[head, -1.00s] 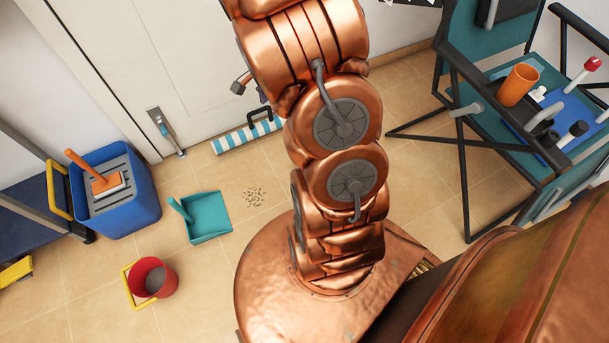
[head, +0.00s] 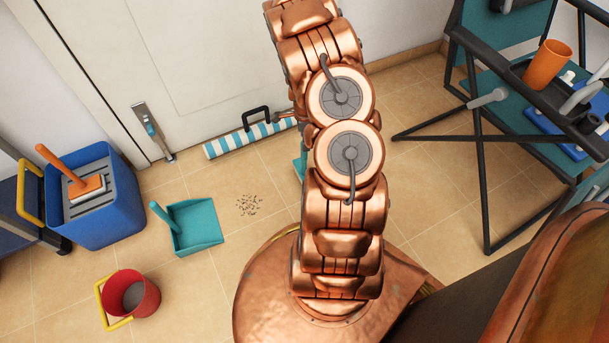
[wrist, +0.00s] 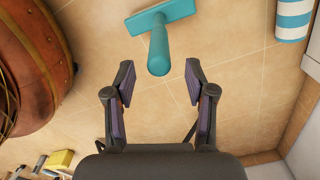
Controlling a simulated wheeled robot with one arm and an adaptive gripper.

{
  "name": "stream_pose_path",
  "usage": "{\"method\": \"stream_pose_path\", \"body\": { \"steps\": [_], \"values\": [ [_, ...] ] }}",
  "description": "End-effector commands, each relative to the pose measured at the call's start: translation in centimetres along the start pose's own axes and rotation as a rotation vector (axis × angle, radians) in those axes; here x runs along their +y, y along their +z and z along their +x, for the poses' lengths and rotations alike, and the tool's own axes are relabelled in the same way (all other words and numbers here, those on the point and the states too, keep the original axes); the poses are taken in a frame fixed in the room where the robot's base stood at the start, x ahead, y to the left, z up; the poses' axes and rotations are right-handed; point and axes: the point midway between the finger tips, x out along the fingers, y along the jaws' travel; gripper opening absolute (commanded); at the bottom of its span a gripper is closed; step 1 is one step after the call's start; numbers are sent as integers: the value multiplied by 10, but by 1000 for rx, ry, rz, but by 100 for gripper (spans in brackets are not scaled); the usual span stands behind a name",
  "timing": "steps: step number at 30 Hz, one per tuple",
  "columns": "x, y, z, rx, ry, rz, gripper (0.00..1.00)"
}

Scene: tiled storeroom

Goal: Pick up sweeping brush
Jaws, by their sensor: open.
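A teal brush (wrist: 165,14) with a wide head and a thick round handle (wrist: 159,48) lies on the tiles in the wrist view. The handle's end points toward my gripper (wrist: 160,80). My gripper is open and empty, its two fingers apart on either side of the handle's line, with the handle end just beyond the fingertips. How high I am above it I cannot tell. In the head view only a teal sliver (head: 301,168) shows beside my arm, which hides the rest and my gripper. A teal dustpan (head: 195,226) lies on the floor at left.
Dark debris (head: 249,205) lies right of the dustpan. A blue bin (head: 112,217) carries an orange-handled scrubber (head: 85,185). A red bucket (head: 143,296) stands in front. A striped roll (head: 235,138) lies by the door.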

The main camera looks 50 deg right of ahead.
Motion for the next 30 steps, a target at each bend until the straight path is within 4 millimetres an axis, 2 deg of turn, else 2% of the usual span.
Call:
{"method": "stream_pose_path", "body": {
  "steps": [1, 8, 17, 25, 30],
  "values": [
    [1, 0, 7, 0, 2, 0, 55],
    [1, 0, 22, 0, 2, -2, 55],
    [2, 1, 61, -1, 4, -1, 55],
    [2, 1, 63, 0, 2, -1, 55],
    [1, 1, 63, 0, 2, -2, 38]
  ]
}}
